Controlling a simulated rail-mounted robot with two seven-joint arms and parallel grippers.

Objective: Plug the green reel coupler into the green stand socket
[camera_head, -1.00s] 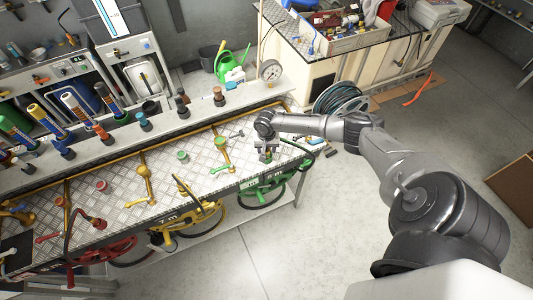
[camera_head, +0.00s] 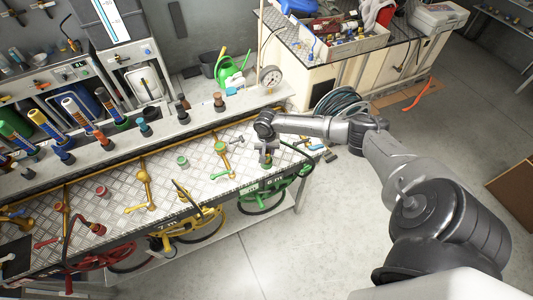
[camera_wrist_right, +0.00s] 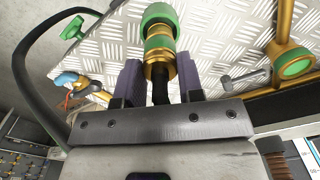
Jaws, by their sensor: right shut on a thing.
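In the right wrist view my right gripper (camera_wrist_right: 160,85) is shut on the green reel coupler (camera_wrist_right: 158,65), a brass piece with green bands and a black hose between the fingers. The coupler points away from the wrist over the bench. To its right in that view is a brass fitting with a green face (camera_wrist_right: 292,66), apart from the coupler. In the head view my right gripper (camera_head: 267,158) is over the bench's front right, right of the brass stand with green parts (camera_head: 223,148). The coupler is too small there to make out. My left gripper is not in view.
The green reel (camera_head: 265,192) hangs under the bench's front edge, with yellow (camera_head: 188,222) and red (camera_head: 100,257) reels to its left. A loose green piece (camera_head: 182,161) is on the bench plate. A dark hose arcs left in the wrist view (camera_wrist_right: 30,60).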

